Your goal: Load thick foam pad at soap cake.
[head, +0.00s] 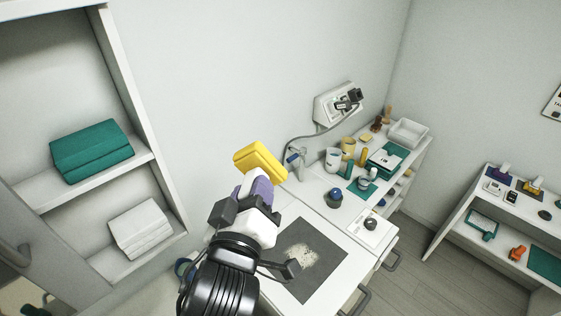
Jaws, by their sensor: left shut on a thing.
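My left gripper (256,203) is shut on the purple part of a thick yellow foam pad (259,160). The pad is held up in the air, tilted, in front of the white wall and above the left end of the white counter. The fingers and arm hide part of the purple piece. I cannot tell for sure which thing is the soap cake; a small pale yellow block (366,138) lies at the back of the counter, well right of the gripper and apart from the pad. My right gripper is not in view.
A grey mat (278,278) with a pale powdery patch lies on the white counter. Cups, bottles and a teal board (385,160) crowd the counter's far part. A tap (296,158) stands near the pad. Shelves with folded towels (91,151) are at left.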

